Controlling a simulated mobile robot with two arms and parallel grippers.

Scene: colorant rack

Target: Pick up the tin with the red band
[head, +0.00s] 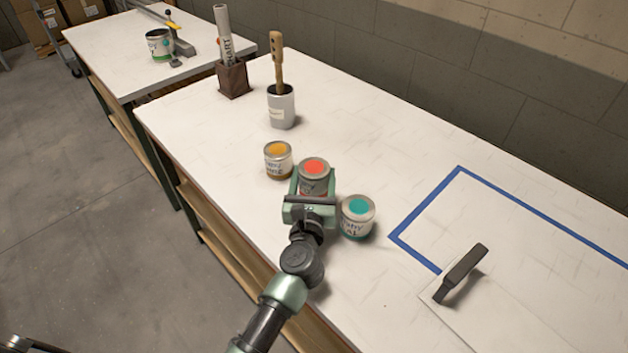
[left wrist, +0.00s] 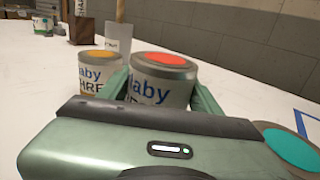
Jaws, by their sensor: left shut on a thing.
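The tin with the red disc on its lid (head: 314,167) stands on the white table; it also shows in the left wrist view (left wrist: 163,82). My left gripper (head: 313,184) is shut on this tin, with a green finger on either side. The tin's lower part, where a band would be, is hidden by my gripper. A tin with a yellow-orange disc (head: 278,160) stands close to its left. A tin with a teal disc and green band (head: 357,215) stands close to its right.
A grey cup with a wooden-handled tool (head: 281,106) and a brown holder with a rolled chart (head: 232,80) stand farther back. Blue tape (head: 520,202) marks an area at right, near a black-handled flat tool (head: 461,272). Another table holds a tin (head: 160,45).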

